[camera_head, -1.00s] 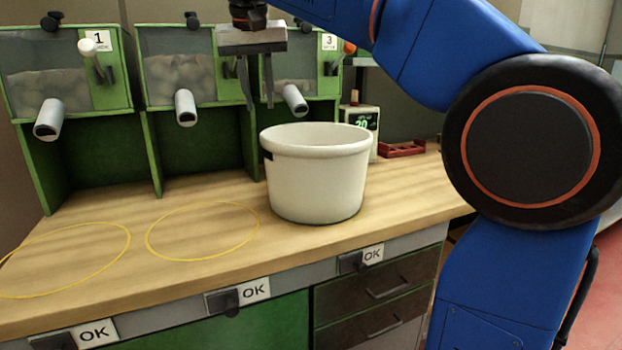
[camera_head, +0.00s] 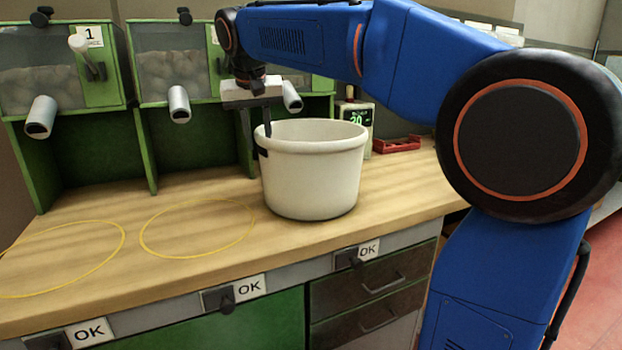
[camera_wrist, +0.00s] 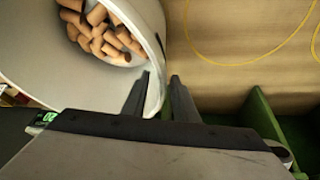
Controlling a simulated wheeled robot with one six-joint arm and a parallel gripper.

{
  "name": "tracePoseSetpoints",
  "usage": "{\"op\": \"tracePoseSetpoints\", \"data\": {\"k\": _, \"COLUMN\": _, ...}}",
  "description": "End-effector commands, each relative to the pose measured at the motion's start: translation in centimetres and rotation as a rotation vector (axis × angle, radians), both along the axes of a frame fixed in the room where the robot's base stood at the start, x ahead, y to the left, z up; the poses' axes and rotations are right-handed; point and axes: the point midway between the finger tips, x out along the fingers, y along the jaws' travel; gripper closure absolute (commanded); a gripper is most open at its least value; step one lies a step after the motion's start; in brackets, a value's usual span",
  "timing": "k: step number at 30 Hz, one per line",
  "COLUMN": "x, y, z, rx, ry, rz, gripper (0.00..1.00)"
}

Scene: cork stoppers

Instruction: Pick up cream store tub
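The cream store tub (camera_head: 312,178) stands upright on the wooden bench, right of centre in the head view. In the wrist view, the tub (camera_wrist: 35,70) fills the upper left and holds several cork stoppers (camera_wrist: 100,35). My gripper (camera_head: 257,130) is at the tub's left rear rim, pointing down. In the wrist view, my gripper's fingers (camera_wrist: 160,95) are apart, one on the inner side of the rim and one outside. The tub's wall lies between them with a gap showing. Part of the far finger is hidden behind the tub in the head view.
Green dispensers (camera_head: 175,65) with grey spouts line the back of the bench. A scale display (camera_head: 357,120) and a red tray (camera_head: 398,144) stand behind the tub at right. Yellow rings (camera_head: 198,228) mark clear bench space at left.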

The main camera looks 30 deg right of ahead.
Motion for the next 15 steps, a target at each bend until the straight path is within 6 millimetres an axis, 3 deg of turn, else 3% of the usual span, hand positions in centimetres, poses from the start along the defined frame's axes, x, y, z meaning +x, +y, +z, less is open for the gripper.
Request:
{"op": "tracePoseSetpoints", "data": {"k": 9, "x": 1.4, "y": -0.8, "z": -3.7, "rx": 0.0, "ry": 0.002, "rz": -0.001, "gripper": 0.74}}
{"op": "tracePoseSetpoints", "data": {"k": 15, "x": 1.6, "y": -0.9, "z": -4.4, "rx": 0.0, "ry": 0.001, "rz": 0.0, "gripper": 0.74}}
